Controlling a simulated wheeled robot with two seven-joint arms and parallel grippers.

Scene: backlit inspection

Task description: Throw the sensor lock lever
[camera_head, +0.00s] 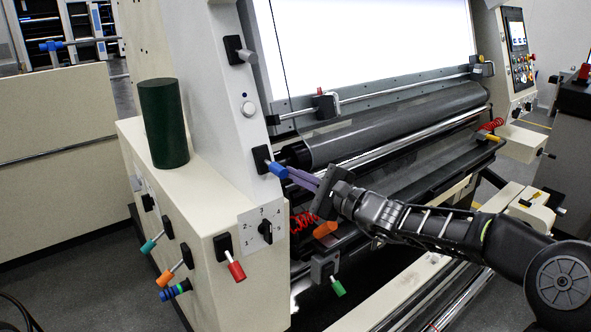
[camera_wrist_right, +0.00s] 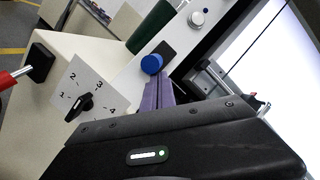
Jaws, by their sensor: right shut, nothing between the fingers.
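A blue-handled lever (camera_head: 277,170) on a black mount sticks out from the cream side column of the machine. It also shows in the right wrist view as a blue round end (camera_wrist_right: 151,64). No label names it as the sensor lock lever. My right gripper (camera_head: 291,175) has its purple fingers shut and empty. The fingertips (camera_wrist_right: 153,88) are right at the lever's blue end; I cannot tell whether they touch it. My left gripper is not in view.
A red-handled lever (camera_head: 236,270), a black numbered dial (camera_head: 265,231), and teal (camera_head: 148,246) and orange (camera_head: 165,278) levers are lower on the cabinet. A grey lever (camera_head: 246,56) is above. A dark green cylinder (camera_head: 164,125) stands on the cabinet. Rollers (camera_head: 400,120) lie behind the gripper.

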